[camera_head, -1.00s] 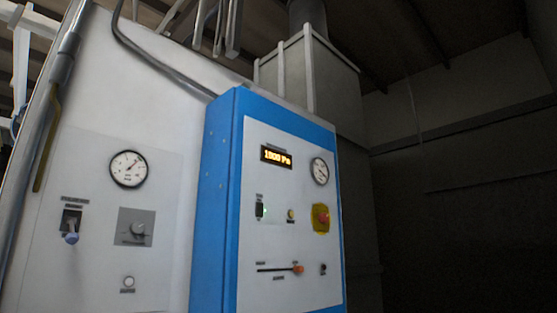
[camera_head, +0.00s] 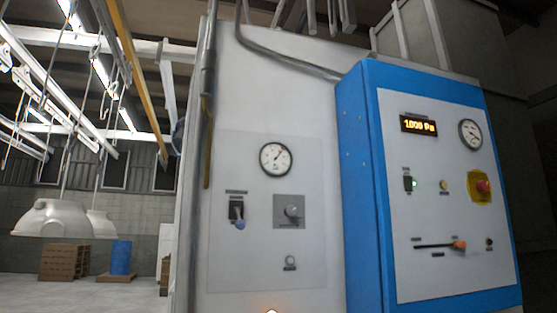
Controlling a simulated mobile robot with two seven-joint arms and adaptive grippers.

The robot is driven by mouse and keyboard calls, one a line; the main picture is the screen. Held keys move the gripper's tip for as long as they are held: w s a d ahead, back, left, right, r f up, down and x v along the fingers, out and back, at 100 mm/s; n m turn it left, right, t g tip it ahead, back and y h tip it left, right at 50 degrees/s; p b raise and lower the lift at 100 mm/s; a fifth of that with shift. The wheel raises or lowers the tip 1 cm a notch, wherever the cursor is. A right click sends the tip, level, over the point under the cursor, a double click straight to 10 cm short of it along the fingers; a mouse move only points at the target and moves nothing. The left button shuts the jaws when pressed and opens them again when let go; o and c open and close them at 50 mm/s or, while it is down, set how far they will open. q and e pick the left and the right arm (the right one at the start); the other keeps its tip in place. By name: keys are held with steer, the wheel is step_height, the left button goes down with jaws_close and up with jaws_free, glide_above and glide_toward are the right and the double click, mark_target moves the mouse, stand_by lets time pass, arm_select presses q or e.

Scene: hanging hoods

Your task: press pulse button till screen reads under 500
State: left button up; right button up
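The screen (camera_head: 418,126) is a dark display with orange figures on the blue-framed control box. It appears to read about 1000 Pa or 1900 Pa; the digits are blurred. Candidate buttons are a round pale button (camera_head: 290,262) low on the white panel, a small yellow button (camera_head: 444,186) and a small dark button (camera_head: 489,243) on the control box. Their labels are too small to read, so I cannot tell which is the pulse button. Neither gripper is in view.
The white panel also holds a gauge (camera_head: 275,159), a blue-tipped switch (camera_head: 238,215) and a knob (camera_head: 291,211). The box has another gauge (camera_head: 470,134), a red emergency button (camera_head: 482,187) and an orange slider (camera_head: 459,245). Hanging hoods (camera_head: 53,219) and open floor are at left.

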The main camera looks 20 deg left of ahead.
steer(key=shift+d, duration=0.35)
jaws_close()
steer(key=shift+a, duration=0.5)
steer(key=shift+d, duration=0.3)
